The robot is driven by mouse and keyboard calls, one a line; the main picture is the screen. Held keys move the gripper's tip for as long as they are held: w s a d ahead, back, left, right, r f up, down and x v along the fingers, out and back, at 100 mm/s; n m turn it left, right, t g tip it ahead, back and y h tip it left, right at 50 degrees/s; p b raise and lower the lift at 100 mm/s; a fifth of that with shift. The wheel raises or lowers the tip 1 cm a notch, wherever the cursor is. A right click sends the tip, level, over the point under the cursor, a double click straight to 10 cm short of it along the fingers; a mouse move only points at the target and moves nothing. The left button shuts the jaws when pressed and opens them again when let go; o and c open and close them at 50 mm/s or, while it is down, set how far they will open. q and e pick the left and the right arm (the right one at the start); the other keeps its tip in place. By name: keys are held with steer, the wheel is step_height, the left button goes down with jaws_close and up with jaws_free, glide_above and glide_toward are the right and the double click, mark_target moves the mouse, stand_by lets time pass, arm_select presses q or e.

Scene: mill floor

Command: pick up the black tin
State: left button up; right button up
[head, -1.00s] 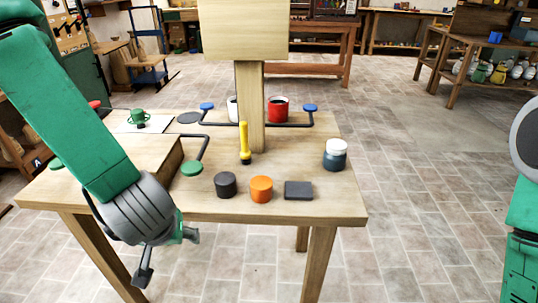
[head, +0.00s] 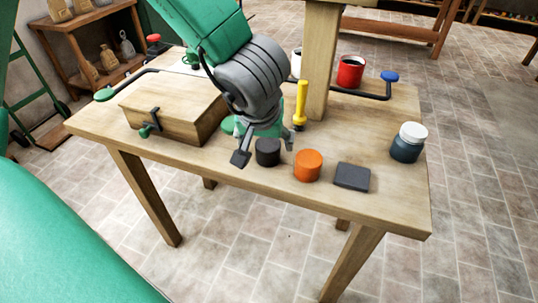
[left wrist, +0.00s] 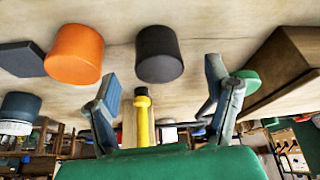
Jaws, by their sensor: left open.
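The black tin (head: 267,152) is a short dark cylinder standing near the front edge of the wooden table (head: 390,205). In the left wrist view the black tin (left wrist: 159,55) lies just beyond the fingertips, in line with the gap between them. My left gripper (head: 264,150) is open and empty, with one finger to the left of the tin and the other at its right in the head view. In the left wrist view both fingers of the left gripper (left wrist: 163,76) stand wide apart. I cannot tell whether either finger touches the tin. My right gripper is out of view.
An orange tin (head: 308,166) stands close right of the black tin, then a dark flat block (head: 352,177) and a white-lidded jar (head: 408,142). A yellow tool (head: 301,103) stands behind, by a wooden post (head: 319,60). A wooden box (head: 170,108) is at left.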

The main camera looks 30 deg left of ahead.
mark_target(267, 146)
arm_select(q)
steer(key=b+x, duration=0.3)
steer(key=x, duration=0.2)
steer(key=shift+w+d+f, duration=0.1)
steer(key=shift+w+f, duration=0.05)
steer(key=c, duration=1.4)
